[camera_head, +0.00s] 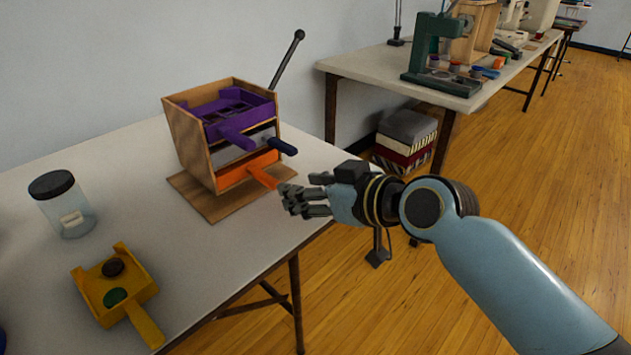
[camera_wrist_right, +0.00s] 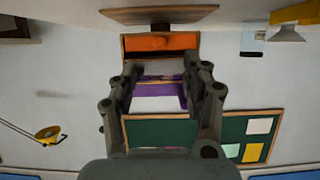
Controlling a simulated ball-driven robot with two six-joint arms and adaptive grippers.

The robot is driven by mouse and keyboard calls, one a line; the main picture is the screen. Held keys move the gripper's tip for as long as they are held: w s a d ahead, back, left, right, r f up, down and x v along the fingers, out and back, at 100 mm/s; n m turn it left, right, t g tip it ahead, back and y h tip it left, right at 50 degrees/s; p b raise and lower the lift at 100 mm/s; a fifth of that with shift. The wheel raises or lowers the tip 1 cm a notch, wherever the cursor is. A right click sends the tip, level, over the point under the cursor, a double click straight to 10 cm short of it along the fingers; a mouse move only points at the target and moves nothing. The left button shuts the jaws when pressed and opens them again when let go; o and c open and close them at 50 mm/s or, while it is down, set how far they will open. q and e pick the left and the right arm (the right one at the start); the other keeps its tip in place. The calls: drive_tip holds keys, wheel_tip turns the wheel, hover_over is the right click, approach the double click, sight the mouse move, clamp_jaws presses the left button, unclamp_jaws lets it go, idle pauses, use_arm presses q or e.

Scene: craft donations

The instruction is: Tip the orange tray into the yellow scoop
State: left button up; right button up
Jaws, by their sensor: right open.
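The orange tray (camera_head: 247,170) sits in the lowest slot of a wooden rack (camera_head: 188,150), its handle pointing out towards my right gripper (camera_head: 290,197). That gripper is open and empty, its fingers close to the handle's end; I cannot tell if they touch. In the right wrist view, the orange tray (camera_wrist_right: 180,41) shows beyond the open fingers (camera_wrist_right: 160,82), upside down. The yellow scoop (camera_head: 142,287) lies on the table at the front left, its handle towards the front edge. It holds a dark brown disc (camera_head: 113,267) and a green disc (camera_head: 115,297). My left gripper is not in view.
Above the orange tray, the rack holds a grey tray with a dark blue handle (camera_head: 280,146) and a purple tray (camera_head: 235,125). A black-lidded jar (camera_head: 66,207) stands left on the table (camera_head: 200,262). The tabletop between scoop and rack is clear.

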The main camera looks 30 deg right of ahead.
sight(275, 182)
drive_tip(key=b+x, duration=0.1)
drive_tip(key=x, duration=0.7)
drive_tip(key=shift+w+a+f, duration=0.1)
drive_tip(key=shift+w+f, duration=0.05)
drive_tip(key=shift+w, duration=0.05)
clamp_jaws()
drive_tip(key=c, duration=0.6)
unclamp_jaws()
clamp_jaws()
drive_tip(key=shift+r, duration=0.3)
